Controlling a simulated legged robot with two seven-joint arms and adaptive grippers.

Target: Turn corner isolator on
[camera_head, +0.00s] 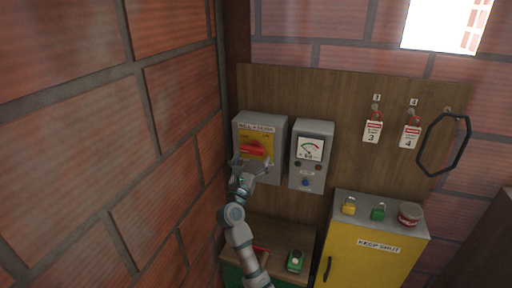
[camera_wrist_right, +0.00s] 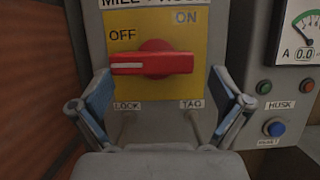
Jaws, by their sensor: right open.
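The corner isolator is a grey wall box (camera_head: 241,122) with a yellow plate (camera_wrist_right: 182,28) and a red rotary handle (camera_wrist_right: 152,62). The plate reads OFF at the left and ON at the upper right. The handle lies level, its white line pointing left below the OFF label. My right gripper (camera_head: 252,167) is just below and in front of the handle. In the wrist view the right gripper (camera_wrist_right: 160,100) is open, its two fingers apart on either side below the handle, with nothing between them. My left gripper is not in view.
A grey meter box (camera_head: 312,155) with a dial and buttons stands close to the right. A yellow cabinet (camera_head: 368,262) carries padlocks and a tin. Red tags (camera_head: 373,130) and a black hexagonal ring (camera_head: 443,143) hang on the wooden board. A brick wall (camera_head: 120,150) is close on the left.

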